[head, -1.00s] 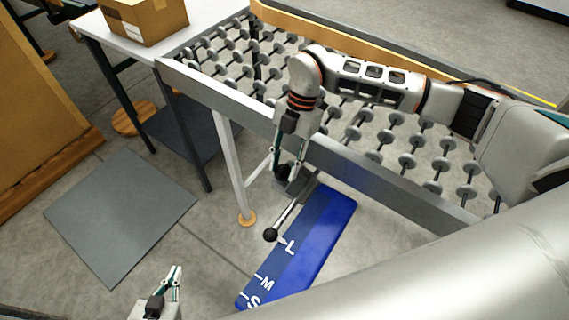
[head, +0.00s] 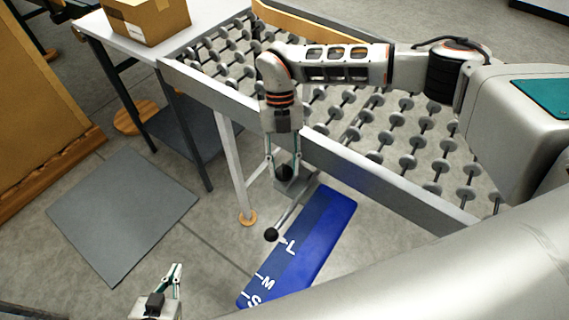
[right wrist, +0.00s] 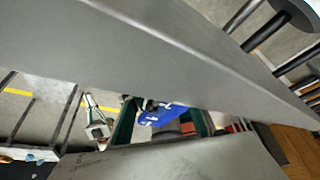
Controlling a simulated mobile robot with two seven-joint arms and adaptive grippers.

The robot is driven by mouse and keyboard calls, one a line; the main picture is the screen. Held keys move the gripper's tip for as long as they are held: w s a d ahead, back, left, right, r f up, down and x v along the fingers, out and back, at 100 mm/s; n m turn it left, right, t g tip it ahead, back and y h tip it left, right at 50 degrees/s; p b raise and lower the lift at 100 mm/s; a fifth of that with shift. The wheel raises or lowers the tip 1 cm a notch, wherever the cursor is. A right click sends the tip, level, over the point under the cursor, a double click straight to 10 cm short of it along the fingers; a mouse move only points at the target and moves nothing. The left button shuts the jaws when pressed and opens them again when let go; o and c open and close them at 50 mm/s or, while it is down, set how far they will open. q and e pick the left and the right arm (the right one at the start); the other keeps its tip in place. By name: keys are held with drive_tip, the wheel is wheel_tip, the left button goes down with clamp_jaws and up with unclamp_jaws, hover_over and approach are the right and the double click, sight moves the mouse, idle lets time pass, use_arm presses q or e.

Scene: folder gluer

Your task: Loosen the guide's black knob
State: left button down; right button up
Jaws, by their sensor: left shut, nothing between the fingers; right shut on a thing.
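The guide's black knob (head: 284,172) sits below the steel side rail, on a grey bracket above the blue scale plate (head: 318,232) marked L, M and S. My right gripper (head: 283,168) points down from above the rail and is shut on this knob, one finger on each side. A grey lever with a black ball end (head: 271,235) runs from the bracket toward the L mark. My left gripper (head: 174,278) is shut and empty, low over the floor and well apart from the guide. In the right wrist view the rail hides much of the grip.
The roller conveyor (head: 360,125) lies behind the side rail (head: 390,185), close under my right arm. A white table leg (head: 232,165) stands left of the knob. A cardboard box (head: 145,18) is on the white table. A grey mat (head: 122,215) lies on open floor.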

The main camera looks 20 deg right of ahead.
drive_tip(key=n+h, duration=0.1)
drive_tip(key=n, duration=0.3)
drive_tip(key=shift+a+n+h, duration=0.15)
drive_tip(key=shift+n+h, duration=0.25)
drive_tip(key=shift+a+n+t+h+p, duration=0.2)
drive_tip(key=shift+n+h, duration=0.25)
drive_tip(key=shift+n, duration=0.8)
drive_tip(key=shift+d+n+t+h+p, duration=0.1)
drive_tip(key=shift+n+t+h, duration=0.3)
drive_tip(key=shift+n, duration=0.85)
drive_tip(key=o, duration=1.1)
drive_tip(key=v, duration=1.2)
